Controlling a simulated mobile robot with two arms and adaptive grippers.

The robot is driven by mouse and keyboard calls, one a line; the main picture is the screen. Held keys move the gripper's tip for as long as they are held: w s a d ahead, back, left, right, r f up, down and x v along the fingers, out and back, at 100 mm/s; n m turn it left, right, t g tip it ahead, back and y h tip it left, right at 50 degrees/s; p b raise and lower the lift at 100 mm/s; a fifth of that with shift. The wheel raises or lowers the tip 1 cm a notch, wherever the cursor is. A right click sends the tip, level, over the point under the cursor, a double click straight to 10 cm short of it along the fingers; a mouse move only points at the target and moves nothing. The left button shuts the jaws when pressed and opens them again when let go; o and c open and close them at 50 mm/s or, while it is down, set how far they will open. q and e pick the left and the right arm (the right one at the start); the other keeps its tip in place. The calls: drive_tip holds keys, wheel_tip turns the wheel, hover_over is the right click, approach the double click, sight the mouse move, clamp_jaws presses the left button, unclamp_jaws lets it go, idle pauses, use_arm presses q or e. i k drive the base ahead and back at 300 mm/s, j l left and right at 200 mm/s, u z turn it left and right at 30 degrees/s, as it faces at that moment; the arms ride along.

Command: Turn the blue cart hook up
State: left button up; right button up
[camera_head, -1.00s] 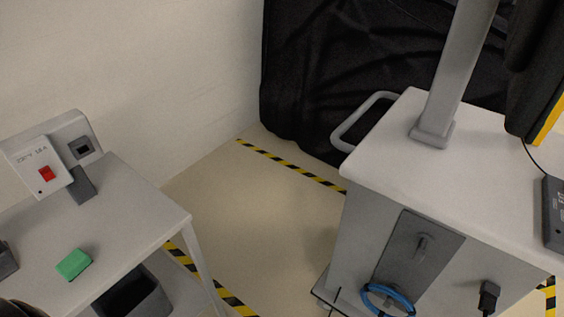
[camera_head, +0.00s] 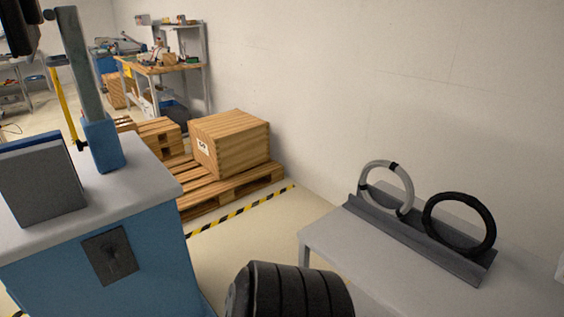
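The blue cart (camera_head: 150,235) stands at the left, with a grey top (camera_head: 120,190) and blue side panels. On its near side is a dark square plate (camera_head: 108,257) with a small dark hook at its middle. The hook is too small and dark to tell whether it points up or down. Neither of my grippers shows in this view. A black ribbed part, which seems to belong to my arm, stands at the bottom middle, right of the cart.
A grey box (camera_head: 42,188) and a post (camera_head: 82,75) stand on the cart. A grey table (camera_head: 350,250) at the right holds a white ring (camera_head: 408,185) and a black ring (camera_head: 488,215). Behind are pallets (camera_head: 230,188) with a wooden crate (camera_head: 232,145). Bare floor lies between cart and table.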

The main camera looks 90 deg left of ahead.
sight(108, 250)
drive_tip(key=u, duration=4.05)
